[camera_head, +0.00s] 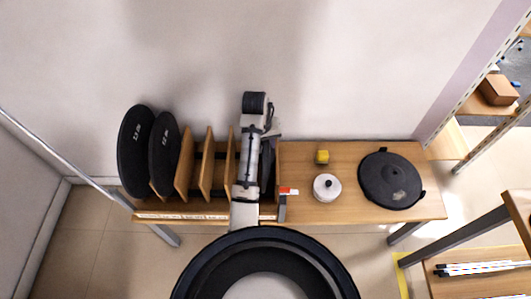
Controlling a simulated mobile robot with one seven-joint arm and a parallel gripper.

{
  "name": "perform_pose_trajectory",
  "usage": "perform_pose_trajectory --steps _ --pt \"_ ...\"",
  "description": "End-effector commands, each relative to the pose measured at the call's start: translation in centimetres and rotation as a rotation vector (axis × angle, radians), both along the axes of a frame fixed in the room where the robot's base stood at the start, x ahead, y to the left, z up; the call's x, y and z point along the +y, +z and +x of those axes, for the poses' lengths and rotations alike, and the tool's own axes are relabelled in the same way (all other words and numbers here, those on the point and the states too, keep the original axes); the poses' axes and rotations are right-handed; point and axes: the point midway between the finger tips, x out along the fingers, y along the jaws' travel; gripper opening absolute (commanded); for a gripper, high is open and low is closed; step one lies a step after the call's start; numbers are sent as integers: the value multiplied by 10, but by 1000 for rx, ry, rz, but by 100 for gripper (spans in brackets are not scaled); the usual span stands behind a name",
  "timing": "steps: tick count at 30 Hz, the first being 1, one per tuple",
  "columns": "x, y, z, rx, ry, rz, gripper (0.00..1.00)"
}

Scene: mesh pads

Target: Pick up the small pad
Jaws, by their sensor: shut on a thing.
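Two large black round pads with white markings stand upright in the left slots of a wooden rack, an outer pad (134,150) and an inner pad (163,155). A smaller dark pad (267,168) shows edge-on in the right part of the rack, partly hidden by my arm. My gripper (273,133) is at the top of this small pad, beside the end of my arm, and is shut on it. The fingertips are small and partly hidden, so the exact grip is hard to see.
Wooden dividers (206,165) separate the rack slots. A wall stands close behind. Shelving (497,90) is at the right.

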Motion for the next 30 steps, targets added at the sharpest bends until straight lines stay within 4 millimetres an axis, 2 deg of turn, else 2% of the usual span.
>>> perform_pose_trajectory --steps 8,11,15,21,25,30 --pt "0 14 2 -7 -1 1 0" --pt "0 27 2 -8 -2 0 0" --pt "1 59 2 -7 0 0 0" --pt "1 85 1 -4 0 0 0" --pt "1 97 1 -4 1 -1 0" --pt "1 103 1 -4 1 -1 0"
